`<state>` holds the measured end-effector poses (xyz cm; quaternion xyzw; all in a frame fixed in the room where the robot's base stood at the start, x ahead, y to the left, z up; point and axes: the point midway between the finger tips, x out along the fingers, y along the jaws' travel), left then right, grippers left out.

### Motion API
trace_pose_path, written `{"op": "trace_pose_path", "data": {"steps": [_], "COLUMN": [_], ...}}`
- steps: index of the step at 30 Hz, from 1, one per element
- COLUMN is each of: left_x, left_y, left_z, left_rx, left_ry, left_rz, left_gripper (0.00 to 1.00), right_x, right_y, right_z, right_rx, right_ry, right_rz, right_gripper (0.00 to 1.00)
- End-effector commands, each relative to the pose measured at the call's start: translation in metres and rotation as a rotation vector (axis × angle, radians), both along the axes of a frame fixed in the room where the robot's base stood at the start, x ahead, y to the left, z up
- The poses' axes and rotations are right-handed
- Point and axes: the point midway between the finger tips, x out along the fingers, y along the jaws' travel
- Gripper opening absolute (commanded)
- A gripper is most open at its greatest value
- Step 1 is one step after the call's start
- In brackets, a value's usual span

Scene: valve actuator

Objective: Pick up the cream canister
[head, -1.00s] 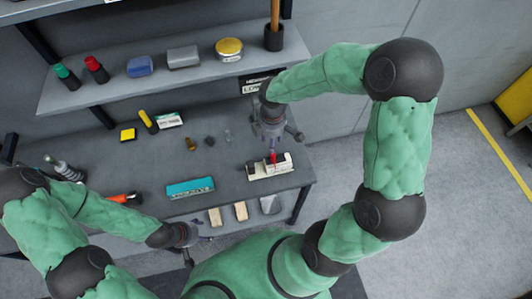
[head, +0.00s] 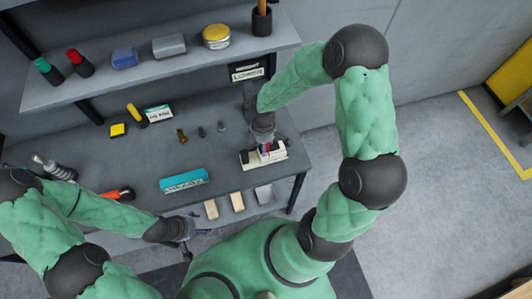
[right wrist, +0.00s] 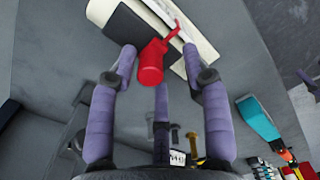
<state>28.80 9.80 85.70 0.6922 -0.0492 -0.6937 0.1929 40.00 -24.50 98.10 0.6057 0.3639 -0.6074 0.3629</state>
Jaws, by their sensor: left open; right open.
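The cream canister (head: 279,153) lies at the right end of the workbench, with a red lever part and a dark section on it. It also shows at the top of the right wrist view (right wrist: 118,30), with the red part (right wrist: 150,68) toward the camera. My right gripper (head: 265,143) is right above it. In the right wrist view its purple fingers (right wrist: 158,60) are spread apart, with the red part between them; I cannot tell whether they touch. My left gripper (head: 192,228) is open and empty near the bench's front edge, away from the canister.
A teal box (head: 184,181) lies left of the canister on the workbench (head: 140,165). Small bolts (head: 182,136), a white box (head: 158,113) and a yellow block (head: 118,130) lie farther back. A shelf (head: 130,75) with several items hangs above. Wooden blocks (head: 237,201) sit below the front edge.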

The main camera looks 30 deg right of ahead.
Motion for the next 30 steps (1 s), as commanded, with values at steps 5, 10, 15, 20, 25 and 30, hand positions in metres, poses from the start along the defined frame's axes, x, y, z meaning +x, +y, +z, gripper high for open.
{"op": "trace_pose_path", "data": {"steps": [5,10,15,20,25,30], "left_x": [0.000,0.000,0.000,0.000,0.000,0.000], "left_y": [0.000,0.000,0.000,0.000,0.000,0.000], "left_z": [0.000,0.000,0.000,0.000,0.000,0.002], "left_rx": [0.000,0.000,0.000,0.000,0.000,0.000], "left_ry": [0.000,0.000,0.000,0.000,0.000,0.000], "left_rz": [0.000,0.000,0.000,0.000,0.000,0.000], "left_gripper": [0.67,0.67,0.67,0.67,0.67,0.67], "right_x": [0.001,0.001,0.000,0.001,0.001,0.002], "right_y": [0.000,0.000,0.000,0.000,0.000,0.000], "right_z": [-0.001,-0.001,-0.001,-0.001,0.000,0.010], "right_rx": [0.000,0.000,0.000,0.000,-0.001,0.000], "right_ry": [-0.002,-0.001,-0.001,-0.002,-0.003,-0.004], "right_rz": [-0.001,-0.001,0.000,-0.001,-0.001,-0.001], "right_gripper": [0.48,0.23,0.00,0.00,0.00,0.00]}}
